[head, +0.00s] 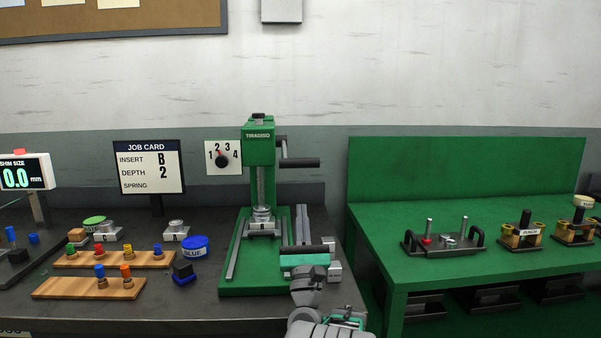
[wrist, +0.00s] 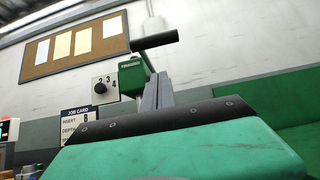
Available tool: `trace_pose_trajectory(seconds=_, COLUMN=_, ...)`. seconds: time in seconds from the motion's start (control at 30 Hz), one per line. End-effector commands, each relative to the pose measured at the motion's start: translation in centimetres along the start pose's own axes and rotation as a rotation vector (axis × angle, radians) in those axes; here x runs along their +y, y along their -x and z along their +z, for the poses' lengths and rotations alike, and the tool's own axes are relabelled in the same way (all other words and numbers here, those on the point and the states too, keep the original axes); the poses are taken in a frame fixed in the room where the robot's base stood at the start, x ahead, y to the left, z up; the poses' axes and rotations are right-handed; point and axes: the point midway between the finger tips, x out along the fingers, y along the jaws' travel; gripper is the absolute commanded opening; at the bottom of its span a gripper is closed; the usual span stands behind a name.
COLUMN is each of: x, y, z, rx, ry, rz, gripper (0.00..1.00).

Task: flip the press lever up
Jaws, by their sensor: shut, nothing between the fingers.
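The green press (head: 258,150) stands on its green base at the middle of the bench. Its lever has a grey arm and a black handle (head: 300,162) that sticks out to the right of the press head. In the head view the handle sits lower than the arm's pivot. My gripper (head: 302,209) is shut and empty, with its fingers pointing up, below the handle and apart from it in the picture. In the wrist view the fingers (wrist: 158,78) rise toward the black handle (wrist: 154,40), which crosses above them. The depth gap is hard to tell.
A dial plate (head: 223,158) is on the wall left of the press, beside a job card (head: 149,167). Wooden peg boards (head: 90,288) and a blue tin (head: 195,247) lie on the left. A green table (head: 480,210) with tooling is on the right. Space above the handle looks clear.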

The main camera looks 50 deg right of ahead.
Motion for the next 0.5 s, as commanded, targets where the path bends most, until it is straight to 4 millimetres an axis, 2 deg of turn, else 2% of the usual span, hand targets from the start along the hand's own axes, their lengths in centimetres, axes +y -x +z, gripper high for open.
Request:
trace_pose_trajectory(seconds=0.03, x=0.1, y=-1.8, z=0.6, rx=0.001, ry=0.001, rz=0.001, gripper=0.0)
trace_pose_trajectory(seconds=0.23, x=0.1, y=-6.1, z=0.5, rx=0.001, ry=0.001, rz=0.001, gripper=0.0)
trace_pose_trajectory(seconds=0.3, x=0.0, y=-6.8, z=1.7, rx=-0.001, ry=0.002, rz=0.0, gripper=0.0)
trace_pose_trajectory(seconds=0.5, x=0.0, y=-8.0, z=2.8, rx=0.001, ry=0.001, rz=0.0, gripper=0.0)
